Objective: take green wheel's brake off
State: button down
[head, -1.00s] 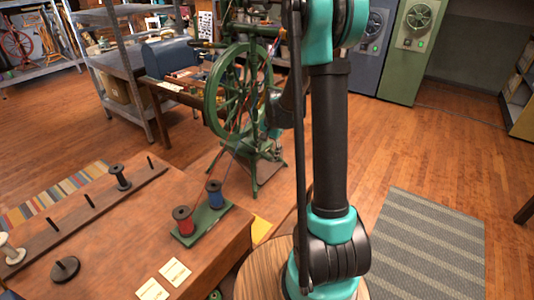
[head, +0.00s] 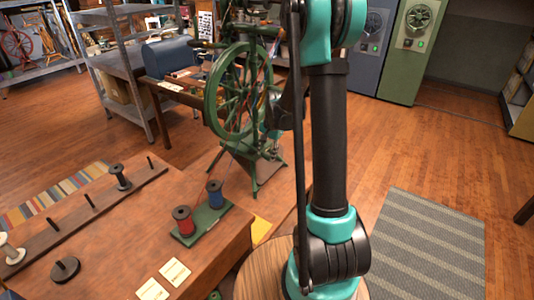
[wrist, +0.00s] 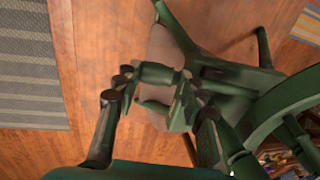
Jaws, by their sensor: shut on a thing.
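The green spinning wheel (head: 238,92) stands on its frame left of my arm in the head view. Its green rim (wrist: 273,112) fills the lower right of the wrist view. My gripper (wrist: 157,82) has its dark fingers closed about a small green turned part (wrist: 155,74) of the spinning wheel's frame. I cannot tell for sure that this part is the brake. My arm hides part of the wheel's right side in the head view, and the grip itself is not clear there.
A wooden table (head: 118,232) at the front left bears a green spool stand (head: 205,222) with red and blue spools. A workbench (head: 168,84) stands behind the wheel. A striped grey rug (head: 425,245) lies on the right, with open wooden floor around it.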

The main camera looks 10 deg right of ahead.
jog(key=shift+w+r+g+h, duration=0.1)
jog(key=shift+r+g+h, duration=0.35)
jog(key=shift+g+h, duration=0.05)
jog(key=c, duration=0.9)
grip_release()
notch_tip(320, 180, up, 12)
jog(key=shift+s+d, duration=0.2)
jog(key=shift+s, duration=0.05)
